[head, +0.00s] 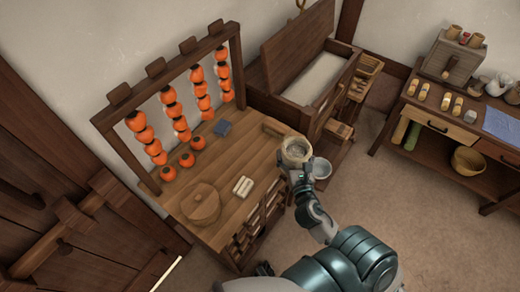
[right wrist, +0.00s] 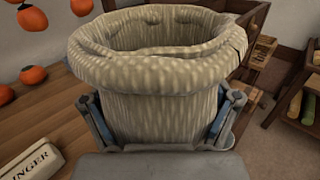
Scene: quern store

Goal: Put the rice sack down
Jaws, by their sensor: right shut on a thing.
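The rice sack (head: 296,150) is a small pale woven sack with a rolled, open rim. My right gripper (head: 299,171) is shut on it at the right edge of the wooden table (head: 228,168). In the right wrist view the sack (right wrist: 155,110) is upright, with the gripper's fingers (right wrist: 160,125) on either side of its body. Its base is hidden, so I cannot tell whether it touches the table. My left gripper does not show clearly in either view.
Strings of orange persimmons (head: 199,90) hang from a rack at the table's back. A round wooden lid (head: 200,204), pale blocks (head: 243,187) and a blue-grey block (head: 222,128) lie on the table. An open chest (head: 296,60) stands behind. A bowl (head: 321,167) is right of the sack.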

